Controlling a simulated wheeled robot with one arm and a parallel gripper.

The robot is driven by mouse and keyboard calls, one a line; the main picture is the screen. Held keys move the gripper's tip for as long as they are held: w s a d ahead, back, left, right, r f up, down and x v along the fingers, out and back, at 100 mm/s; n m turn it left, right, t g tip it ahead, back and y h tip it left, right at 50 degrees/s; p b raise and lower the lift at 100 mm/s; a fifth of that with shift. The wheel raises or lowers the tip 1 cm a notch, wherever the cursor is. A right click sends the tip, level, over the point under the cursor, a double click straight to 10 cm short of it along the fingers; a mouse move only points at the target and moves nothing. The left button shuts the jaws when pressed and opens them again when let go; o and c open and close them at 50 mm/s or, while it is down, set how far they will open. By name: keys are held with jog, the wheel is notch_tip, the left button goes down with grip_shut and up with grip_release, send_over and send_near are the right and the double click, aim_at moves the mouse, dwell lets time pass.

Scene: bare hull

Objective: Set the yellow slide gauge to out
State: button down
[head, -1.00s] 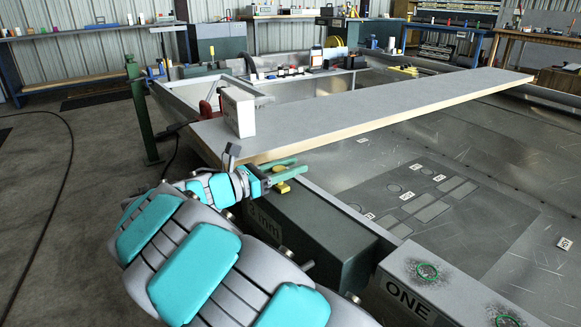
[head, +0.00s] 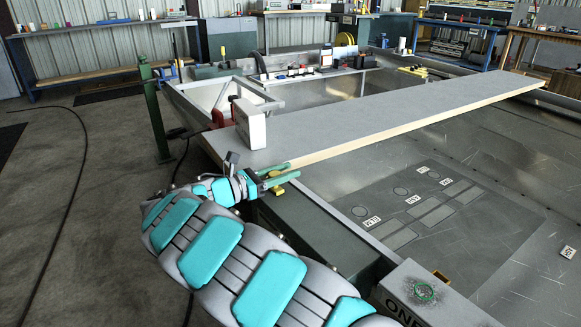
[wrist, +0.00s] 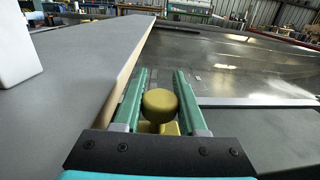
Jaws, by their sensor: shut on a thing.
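The yellow slide gauge shows as a rounded yellow knob (wrist: 159,105) in the wrist view, and as a small yellow piece (head: 277,190) at the far end of the dark green box in the head view. My gripper (head: 284,172) reaches over that end of the box. Its two green fingers (wrist: 160,82) lie on either side of the knob and are shut on it. The gauge's track and any markings for its positions are hidden beneath the gripper and arm.
A long grey plank (head: 380,115) lies just beyond my gripper, bearing a white block (head: 250,124). The dark green box (head: 310,225) is below my arm. A grey beam marked ONE (head: 400,310) is at front right. The hull floor to the right is mostly open.

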jog(key=shift+w+a, duration=0.1)
jog(key=shift+a, duration=0.05)
jog(key=shift+c, duration=2.3)
grip_release()
jog(key=v, duration=0.7)
jog(key=shift+s+a, duration=0.2)
jog(key=shift+a, duration=0.15)
